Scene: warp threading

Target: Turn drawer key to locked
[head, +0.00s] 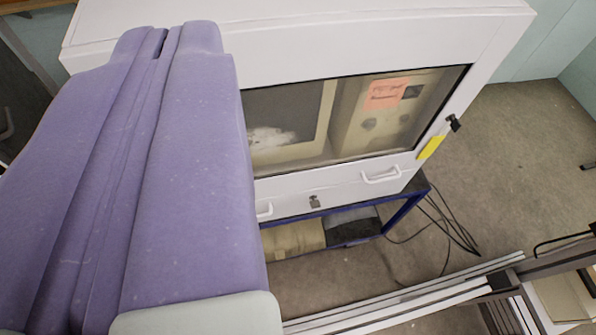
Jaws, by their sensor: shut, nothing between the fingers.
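A white drawer (345,192) runs along the bottom of the white cabinet, below its dark glass window. It looks closed. A small dark metal lock with what looks like the drawer key (314,202) sits on its front, between two white handles. The key is too small to tell which way it is turned. My gripper (161,42), large and purple in the left of the view, is shut and empty. It appears to the left of the key and apart from it, and covers the cabinet's left part.
The white cabinet (380,38) has a window with an orange note (387,92) behind or on it. A yellow tag (431,147) and a black latch (453,123) are at its right edge. A blue stand (405,210) supports it. Cables (455,232) lie on the floor; metal rails (400,300) cross the lower right.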

